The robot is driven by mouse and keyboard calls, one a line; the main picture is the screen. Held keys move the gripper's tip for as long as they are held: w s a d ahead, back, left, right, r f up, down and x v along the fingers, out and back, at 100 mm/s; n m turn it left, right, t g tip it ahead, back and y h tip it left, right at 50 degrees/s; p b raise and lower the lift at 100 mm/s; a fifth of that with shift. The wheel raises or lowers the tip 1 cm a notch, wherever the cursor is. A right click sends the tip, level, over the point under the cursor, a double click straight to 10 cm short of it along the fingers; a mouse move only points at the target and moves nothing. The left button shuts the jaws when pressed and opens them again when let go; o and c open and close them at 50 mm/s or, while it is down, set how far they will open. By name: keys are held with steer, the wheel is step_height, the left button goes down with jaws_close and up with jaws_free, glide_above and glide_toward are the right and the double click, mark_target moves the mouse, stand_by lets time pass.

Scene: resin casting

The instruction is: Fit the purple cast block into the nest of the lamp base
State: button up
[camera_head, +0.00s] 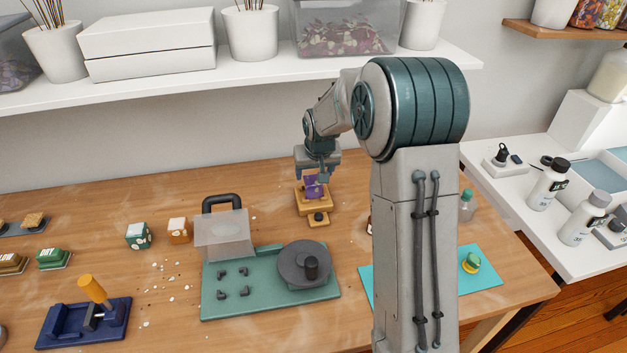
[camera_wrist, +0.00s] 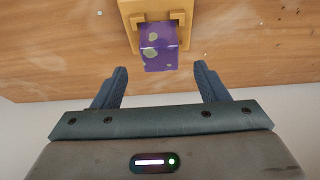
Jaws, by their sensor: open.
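The purple cast block (camera_head: 315,187), with pale flecks, stands at the yellow lamp base (camera_head: 318,219) on the table. In the wrist view the block (camera_wrist: 160,58) overlaps the nest side of the lamp base (camera_wrist: 133,8), between its raised edges. I cannot tell whether it is fully seated. My gripper (camera_head: 318,173) is just behind and above the block in the head view. In the wrist view my gripper (camera_wrist: 158,80) has its fingers spread wide, one to each side of the block and apart from it, with nothing between the tips.
A green plate with a dark turntable (camera_head: 304,264) and a clear cover (camera_head: 224,236) stands left of the lamp base. A teal mat (camera_head: 487,277) lies right, partly behind my arm. Small blocks (camera_head: 139,236) stand left. A shelf (camera_head: 262,66) hangs above.

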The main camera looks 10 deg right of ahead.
steer(key=s+r, duration=0.5)
steer(key=s, duration=0.4)
steer(key=s+r, duration=0.5)
steer(key=s, duration=0.4)
steer(key=s+f+g, duration=0.1)
steer(key=s, duration=1.5)
steer(key=shift+g, duration=0.4)
